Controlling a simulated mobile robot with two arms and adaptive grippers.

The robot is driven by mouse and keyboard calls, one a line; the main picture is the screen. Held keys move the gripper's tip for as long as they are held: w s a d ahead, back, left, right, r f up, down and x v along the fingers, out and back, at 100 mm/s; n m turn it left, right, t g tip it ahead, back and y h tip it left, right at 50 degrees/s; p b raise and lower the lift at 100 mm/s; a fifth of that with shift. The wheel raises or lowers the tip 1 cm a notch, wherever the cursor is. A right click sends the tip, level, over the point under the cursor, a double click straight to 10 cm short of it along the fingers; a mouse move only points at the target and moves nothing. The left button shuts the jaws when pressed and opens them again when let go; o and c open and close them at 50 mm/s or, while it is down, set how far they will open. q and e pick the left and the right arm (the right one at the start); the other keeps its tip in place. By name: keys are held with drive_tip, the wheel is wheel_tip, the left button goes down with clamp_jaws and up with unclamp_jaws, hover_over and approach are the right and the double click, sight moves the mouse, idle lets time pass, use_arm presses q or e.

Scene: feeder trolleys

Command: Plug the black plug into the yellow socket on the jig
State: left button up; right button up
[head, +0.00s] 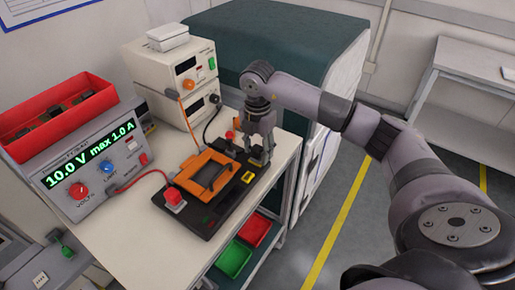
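The jig (206,222) is a black base with an orange frame (190,185) on the white trolley top. The yellow socket (248,177) is on the jig's right side. My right gripper (259,157) points down at the jig's back right, just behind the yellow socket. A small dark shape shows between its fingertips; I cannot tell whether it is the black plug or whether the fingers are closed on it. A black cable (207,125) loops down behind the jig toward the gripper. My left gripper is out of view.
A red plug (174,197) with a red cable sits at the jig's front left. A power supply (95,165) carrying a red bin (60,112) stands left; stacked instruments (178,75) stand behind. Green (234,258) and red (255,230) bins sit below. The front trolley top is clear.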

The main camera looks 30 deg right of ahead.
drive_tip(key=shift+o, duration=0.3)
drive_tip(key=shift+r, duration=0.15)
wheel_tip(320, 180, up, 12)
idle(0.4)
drive_tip(key=shift+f, duration=0.25)
